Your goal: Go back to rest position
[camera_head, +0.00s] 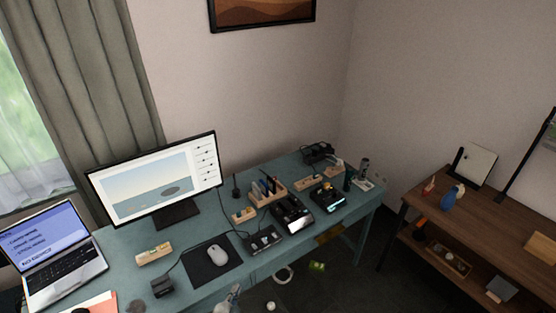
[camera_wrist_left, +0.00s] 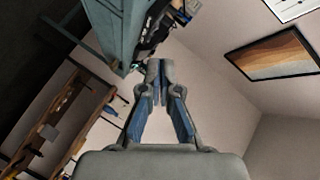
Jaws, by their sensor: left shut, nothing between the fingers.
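My left gripper (camera_wrist_left: 160,84) points forward in the left wrist view, with its two fingertips together and nothing between them. In the head view only a small part of my left gripper (camera_head: 232,298) shows at the bottom edge, in front of the teal table's front edge. The teal table (camera_head: 208,291) runs diagonally across the head view and also shows at the top left of the wrist view (camera_wrist_left: 112,28). The gripper appears clear of the table. My right gripper is not in view.
A brown shelf table (camera_head: 480,215) stands at the right. Dark floor lies between the two tables, with a few small items on it.

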